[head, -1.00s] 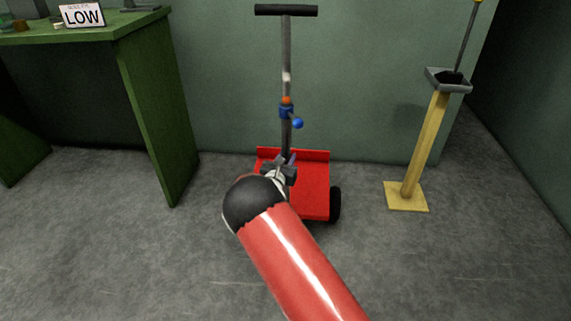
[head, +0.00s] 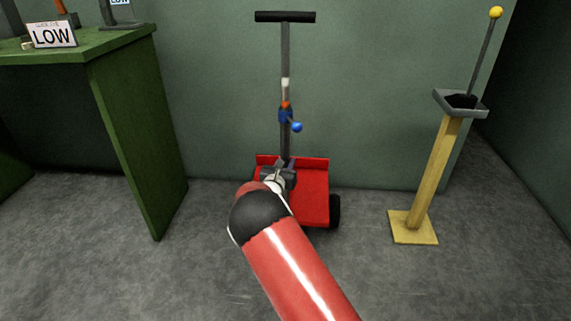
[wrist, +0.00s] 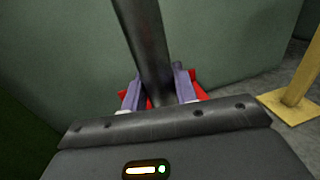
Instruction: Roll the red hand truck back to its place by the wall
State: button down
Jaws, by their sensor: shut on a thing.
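The red hand truck (head: 312,203) stands upright close to the green-grey wall, with a red base plate, a black wheel on its right side and a tall grey post (head: 286,60) topped by a black T-handle. A blue and orange fitting (head: 286,114) sits midway up the post. My gripper (head: 285,168) is shut on the post low down, just above the red base. In the wrist view the two purple fingers of my gripper (wrist: 160,88) lie on either side of the dark post (wrist: 146,45). My arm hides the left part of the base.
A green workbench (head: 130,130) with a "LOW" sign (head: 53,34) stands at the left. A yellow post stand (head: 430,190) with a grey tray and a yellow-knobbed lever is at the right. The wall (head: 370,100) is right behind the truck. Floor is clear between them.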

jog(key=shift+w+r, duration=0.1)
jog(key=shift+r, duration=0.1)
jog(key=c, duration=1.1)
grip_release()
jog(key=shift+w+f, duration=0.1)
jog(key=v, duration=0.8)
